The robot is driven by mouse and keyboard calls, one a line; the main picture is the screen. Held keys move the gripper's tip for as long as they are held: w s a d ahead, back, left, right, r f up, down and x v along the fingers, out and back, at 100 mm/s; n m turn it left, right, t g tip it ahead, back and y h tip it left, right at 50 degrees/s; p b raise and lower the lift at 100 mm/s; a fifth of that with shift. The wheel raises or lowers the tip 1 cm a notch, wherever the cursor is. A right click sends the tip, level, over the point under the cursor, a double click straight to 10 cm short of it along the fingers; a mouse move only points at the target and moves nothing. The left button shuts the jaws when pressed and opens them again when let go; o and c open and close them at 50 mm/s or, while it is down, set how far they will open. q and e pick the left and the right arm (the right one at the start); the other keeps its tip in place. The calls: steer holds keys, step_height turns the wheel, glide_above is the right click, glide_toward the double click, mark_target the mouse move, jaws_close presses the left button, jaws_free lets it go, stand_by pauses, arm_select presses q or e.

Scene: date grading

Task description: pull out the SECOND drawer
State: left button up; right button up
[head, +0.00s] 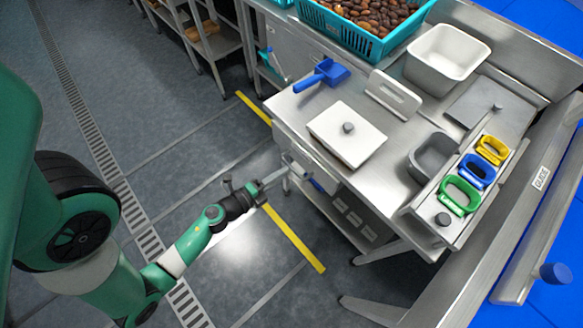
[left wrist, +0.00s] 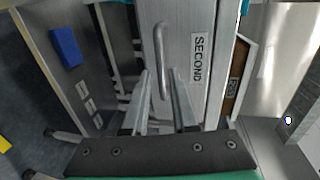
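The SECOND drawer (left wrist: 199,90) has a plain metal front with a white label reading SECOND in the left wrist view. Its bar handle (left wrist: 158,45) stands out beside the label. My left gripper (left wrist: 159,73) is open, with one finger on each side of the handle's near end in that view. I cannot tell whether either finger touches the handle. In the head view the left gripper (head: 270,180) is at the left side of the steel table, by the drawer fronts below the white lidded tray. My right gripper is in neither view.
The steel table (head: 390,180) carries a blue scoop (head: 322,75), a white tub (head: 447,55) and a crate of dates (head: 330,24). The floor left of the table is largely open.

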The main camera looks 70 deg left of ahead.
mark_target(292, 167)
arm_select(q)
steer(key=x, duration=0.5)
steer(key=shift+s, duration=0.1)
steer(key=shift+c, duration=0.2)
jaws_close()
stand_by(1.0)
